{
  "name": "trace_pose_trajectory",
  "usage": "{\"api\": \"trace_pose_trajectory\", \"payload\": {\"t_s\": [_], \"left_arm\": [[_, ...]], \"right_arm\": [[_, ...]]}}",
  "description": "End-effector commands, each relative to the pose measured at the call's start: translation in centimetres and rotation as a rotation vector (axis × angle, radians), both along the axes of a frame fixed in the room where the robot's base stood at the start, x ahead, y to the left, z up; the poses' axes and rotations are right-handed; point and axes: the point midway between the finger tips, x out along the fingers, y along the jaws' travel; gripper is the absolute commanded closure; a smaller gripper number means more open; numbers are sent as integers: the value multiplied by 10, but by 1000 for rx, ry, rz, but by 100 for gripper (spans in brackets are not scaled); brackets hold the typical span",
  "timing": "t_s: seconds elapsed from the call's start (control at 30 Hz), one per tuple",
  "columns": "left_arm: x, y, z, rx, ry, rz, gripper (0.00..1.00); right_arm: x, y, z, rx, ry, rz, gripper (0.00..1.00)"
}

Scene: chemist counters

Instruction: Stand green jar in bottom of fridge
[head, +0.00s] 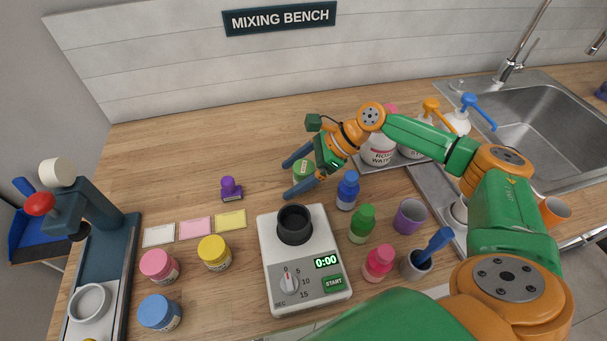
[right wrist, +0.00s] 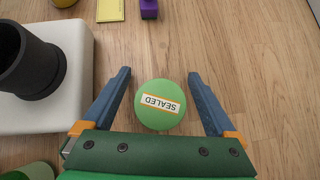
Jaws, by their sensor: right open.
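The green jar (head: 303,170) stands on the wooden bench behind the white mixer. Its round green lid with a "SEALED" label shows from above in the right wrist view (right wrist: 160,118). My right gripper (head: 288,178) is open around the jar, with one blue finger on each side. In the right wrist view the open fingers (right wrist: 159,73) flank the lid with a gap on both sides. My left gripper is not in view. No fridge shows in these frames.
The white mixer (head: 334,297) with a black cup stands in front of the gripper. A purple stamp (head: 231,188) is to its left. A blue bottle (head: 348,190) and a green bottle (head: 362,224) stand to the right. The sink (head: 545,120) is far right. The bench behind is clear.

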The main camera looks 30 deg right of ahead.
Motion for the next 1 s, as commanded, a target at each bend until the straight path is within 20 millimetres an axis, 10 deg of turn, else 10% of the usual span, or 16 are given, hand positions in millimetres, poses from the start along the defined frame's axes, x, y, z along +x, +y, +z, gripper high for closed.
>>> {"api": "trace_pose_trajectory", "payload": {"t_s": [0.37, 0.67, 1.0], "left_arm": [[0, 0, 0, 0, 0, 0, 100], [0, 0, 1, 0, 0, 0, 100], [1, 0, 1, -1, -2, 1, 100]], "right_arm": [[0, 0, 0, -1, -1, 0, 100], [1, 0, 9, 1, -3, 0, 100], [-45, 9, 86, -5, -8, 1, 100]]}}
